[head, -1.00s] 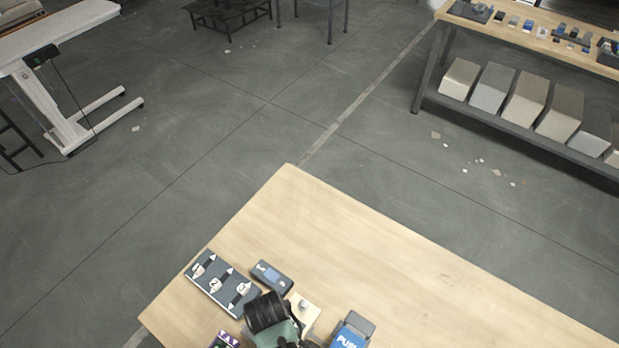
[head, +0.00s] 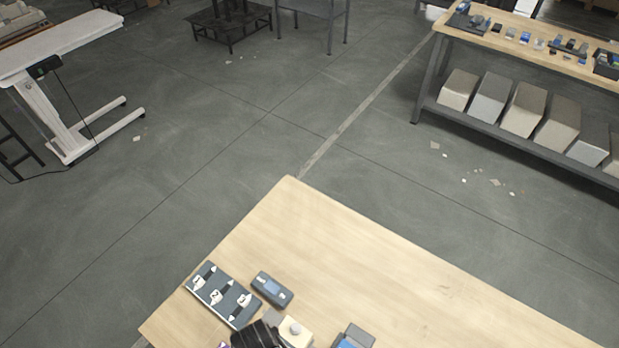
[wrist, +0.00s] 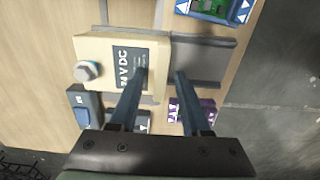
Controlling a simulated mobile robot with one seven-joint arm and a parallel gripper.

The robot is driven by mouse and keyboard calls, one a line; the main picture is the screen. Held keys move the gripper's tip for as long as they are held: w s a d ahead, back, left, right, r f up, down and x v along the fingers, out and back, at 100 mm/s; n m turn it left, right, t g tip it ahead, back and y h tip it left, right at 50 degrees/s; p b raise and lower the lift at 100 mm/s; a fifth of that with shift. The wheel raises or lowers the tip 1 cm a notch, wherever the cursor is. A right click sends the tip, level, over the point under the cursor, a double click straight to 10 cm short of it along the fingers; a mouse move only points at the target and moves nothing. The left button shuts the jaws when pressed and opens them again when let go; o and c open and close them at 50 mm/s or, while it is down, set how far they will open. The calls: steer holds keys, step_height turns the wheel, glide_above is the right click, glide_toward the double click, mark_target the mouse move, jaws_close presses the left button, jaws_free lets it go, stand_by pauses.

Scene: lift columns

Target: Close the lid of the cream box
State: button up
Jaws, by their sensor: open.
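The cream box (wrist: 105,52) lies on the table in the wrist view, with a pale round knob (wrist: 87,71) and a dark "24 V DC" label on its face. A flat grey panel (wrist: 208,60) adjoins its right side; I cannot tell whether this is the lid. In the head view the cream box (head: 297,334) is at the bottom edge, partly cut off, with a dark part of my arm to its left. My gripper (wrist: 161,75) is open and empty. Its left finger overlaps the label in view, its right finger the grey panel. Contact cannot be told.
On the wooden table (head: 400,290), a grey device (head: 272,289) and a switch strip (head: 223,295) stand close by. The table's right part is clear.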

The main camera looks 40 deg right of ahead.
steer(key=shift+r, duration=0.15)
step_height(320, 180, up, 6)
steer(key=p, duration=0.6)
stand_by(0.6)
